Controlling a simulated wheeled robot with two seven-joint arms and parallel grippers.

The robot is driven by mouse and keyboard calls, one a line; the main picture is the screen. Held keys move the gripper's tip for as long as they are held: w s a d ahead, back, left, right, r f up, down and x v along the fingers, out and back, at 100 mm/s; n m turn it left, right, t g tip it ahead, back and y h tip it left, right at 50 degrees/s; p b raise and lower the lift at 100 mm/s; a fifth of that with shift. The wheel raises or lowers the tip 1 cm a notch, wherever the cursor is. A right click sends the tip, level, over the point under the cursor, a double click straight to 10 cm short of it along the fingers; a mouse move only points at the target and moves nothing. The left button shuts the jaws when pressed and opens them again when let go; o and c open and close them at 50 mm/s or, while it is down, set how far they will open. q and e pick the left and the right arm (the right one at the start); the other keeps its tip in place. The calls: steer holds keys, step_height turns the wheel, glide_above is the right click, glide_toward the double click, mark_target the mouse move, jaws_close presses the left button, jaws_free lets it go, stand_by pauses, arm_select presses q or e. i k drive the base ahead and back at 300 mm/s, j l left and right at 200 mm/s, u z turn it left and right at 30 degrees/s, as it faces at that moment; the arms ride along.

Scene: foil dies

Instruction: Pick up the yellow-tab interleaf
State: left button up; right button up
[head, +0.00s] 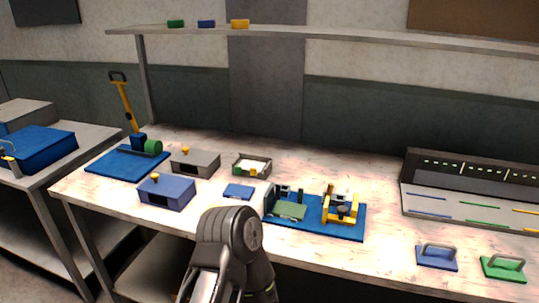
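A small shallow tray (268,159) stands on the bench left of centre and holds a white sheet. A small yellow tab (252,171) shows at the tray's front side, with green bits near it. This may be the yellow-tab interleaf, but it is too small to be sure. A dark link of my arm rises from the bottom edge in front of the bench. I cannot see the fingers of either gripper.
A blue base (350,227) with a green plate and yellow fixture stands right of the tray. A blue box (167,194), grey box (205,165) and yellow-handled press (124,105) are at left. Blue (437,258) and green (503,268) handled plates lie front right.

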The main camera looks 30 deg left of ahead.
mark_target(250, 165)
steer(key=u, duration=1.2)
steer(key=j+z, duration=0.2)
